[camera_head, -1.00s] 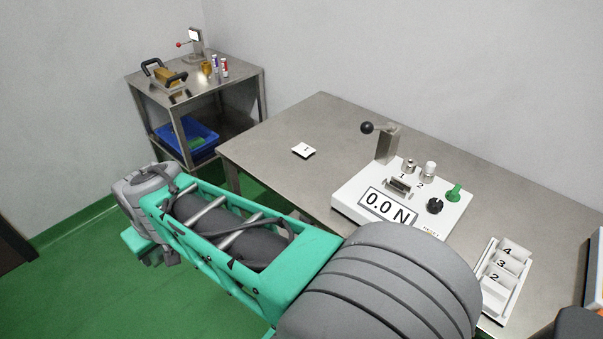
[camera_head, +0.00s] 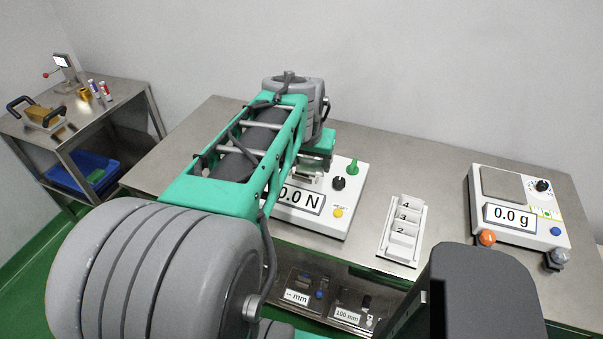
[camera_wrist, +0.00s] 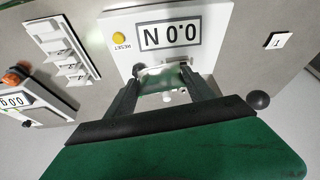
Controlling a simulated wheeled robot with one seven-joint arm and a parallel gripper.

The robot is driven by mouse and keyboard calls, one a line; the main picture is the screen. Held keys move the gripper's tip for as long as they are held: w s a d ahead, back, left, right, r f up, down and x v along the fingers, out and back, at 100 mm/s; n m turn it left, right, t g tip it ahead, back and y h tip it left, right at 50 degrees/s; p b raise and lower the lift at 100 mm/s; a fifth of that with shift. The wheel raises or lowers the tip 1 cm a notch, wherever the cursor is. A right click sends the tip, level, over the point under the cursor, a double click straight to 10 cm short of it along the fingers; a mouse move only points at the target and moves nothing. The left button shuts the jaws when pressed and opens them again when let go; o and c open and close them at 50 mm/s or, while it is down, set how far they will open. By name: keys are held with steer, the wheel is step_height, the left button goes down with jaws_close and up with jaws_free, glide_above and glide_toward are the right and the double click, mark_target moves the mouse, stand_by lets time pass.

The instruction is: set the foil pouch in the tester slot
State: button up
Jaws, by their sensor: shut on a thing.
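The white tester (camera_head: 335,225) stands on the steel table, its display reading 0.0 N. It also shows upside down in the wrist view (camera_wrist: 215,15). My gripper (camera_wrist: 163,70) is over the tester's slot side, with its two dark fingers on either side of a pale, greenish, shiny foil pouch (camera_wrist: 164,80). The pouch spans between the fingertips, just past the display. The slot is hidden behind the pouch and fingers, so I cannot tell whether the pouch is in it. In the head view my arm covers the tester's left part and most of the gripper.
A white tray with numbered compartments (camera_head: 393,245) lies right of the tester, and a scale (camera_head: 480,205) reading 0.0 g stands further right. A black lever knob (camera_wrist: 259,100) and a card marked 1 (camera_wrist: 278,40) are beside the gripper. A steel cart (camera_head: 95,125) stands left.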

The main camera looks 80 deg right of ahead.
steer(key=s+m, duration=0.1)
steer(key=s, duration=0.4)
steer(key=shift+g, duration=0.3)
steer(key=w+d+f+p, duration=0.1)
steer(key=w+d+f, duration=0.1)
steer(key=w+d, duration=0.1)
steer(key=w+d+f+p, duration=0.1)
steer(key=w+d+f, duration=0.2)
steer(key=w+d+f+p, duration=0.1)
steer(key=w+d+f, duration=0.1)
steer(key=d+f, duration=0.1)
steer(key=shift+w+d, duration=0.4)
steer(key=shift+d, duration=0.05)
steer(key=shift+w+d+f, duration=0.15)
steer(key=shift+f, duration=0.2)
step_height(320, 180, down, 3)
steer(key=shift+w+d+f+p, duration=0.1)
steer(key=shift+d+f+p, duration=0.1)
steer(key=shift+p, duration=0.25)
steer(key=shift+c, duration=0.8)
steer(key=shift+a, duration=0.1)
steer(key=shift+f, duration=0.1)
